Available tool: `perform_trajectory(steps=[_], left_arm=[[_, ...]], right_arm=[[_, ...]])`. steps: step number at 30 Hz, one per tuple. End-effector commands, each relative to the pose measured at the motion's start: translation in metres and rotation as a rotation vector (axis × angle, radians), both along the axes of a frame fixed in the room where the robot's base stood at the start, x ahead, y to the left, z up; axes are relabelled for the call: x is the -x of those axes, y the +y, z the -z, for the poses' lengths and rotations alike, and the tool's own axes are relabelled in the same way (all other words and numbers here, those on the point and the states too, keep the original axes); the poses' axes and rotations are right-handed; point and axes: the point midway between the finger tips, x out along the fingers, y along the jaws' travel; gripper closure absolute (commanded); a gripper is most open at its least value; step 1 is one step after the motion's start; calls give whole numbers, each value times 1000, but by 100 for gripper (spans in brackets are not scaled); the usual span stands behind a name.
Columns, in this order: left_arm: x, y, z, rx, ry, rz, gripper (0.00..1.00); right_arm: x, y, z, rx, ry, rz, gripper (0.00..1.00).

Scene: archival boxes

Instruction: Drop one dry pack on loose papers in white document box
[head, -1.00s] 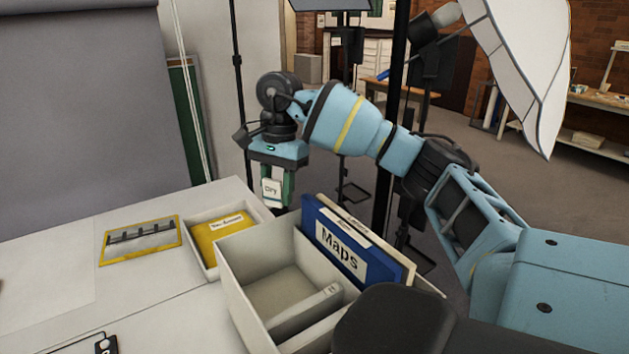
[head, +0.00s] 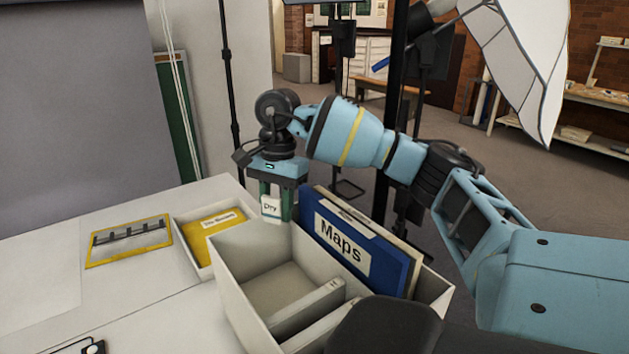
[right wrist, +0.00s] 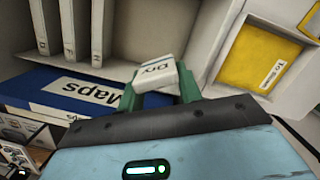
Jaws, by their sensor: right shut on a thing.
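My right gripper (head: 277,206) is shut on a small white dry pack (head: 271,208) labelled "Dry". It holds the pack near the back left corner of the large pale box; the pack (right wrist: 157,72) also shows between the green fingers in the right wrist view. A smaller white document box (head: 183,236) stands to the left, with a yellow folder (head: 206,243) or papers with a white label inside. The box (right wrist: 228,52) and yellow folder (right wrist: 253,62) are at the upper right of the right wrist view. My left gripper is not in view.
The large pale box (head: 237,300) holds a blue "Maps" folder (head: 365,262) and white binders (head: 306,309); its left part is empty. A yellow-framed photograph (head: 130,240) lies on the white table (head: 130,300). Light stands rise behind my right arm.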

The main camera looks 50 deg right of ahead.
Motion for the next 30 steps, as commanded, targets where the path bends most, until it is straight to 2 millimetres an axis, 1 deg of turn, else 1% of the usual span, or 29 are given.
perform_trajectory(steps=[1, 2, 6, 7, 8, 15, 19, 28, 30], left_arm=[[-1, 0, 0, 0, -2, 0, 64], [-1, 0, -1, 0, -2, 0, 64], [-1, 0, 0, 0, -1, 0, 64], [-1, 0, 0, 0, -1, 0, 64], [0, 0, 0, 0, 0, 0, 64], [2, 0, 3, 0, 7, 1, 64], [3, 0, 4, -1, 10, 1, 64], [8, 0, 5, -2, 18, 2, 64], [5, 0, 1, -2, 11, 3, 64]], right_arm=[[0, 0, -1, 0, -1, 0, 86], [0, 0, -1, 0, -1, 0, 64], [0, 0, -1, 0, -1, 0, 45], [0, 0, -1, 0, -1, 0, 42], [0, 0, -1, 0, -1, 0, 40], [0, 0, -1, 0, 0, 0, 40], [-1, -1, -8, -2, -3, 0, 40], [-2, -7, -54, -2, -4, 0, 40], [-2, -9, -65, -1, -5, 1, 40]])
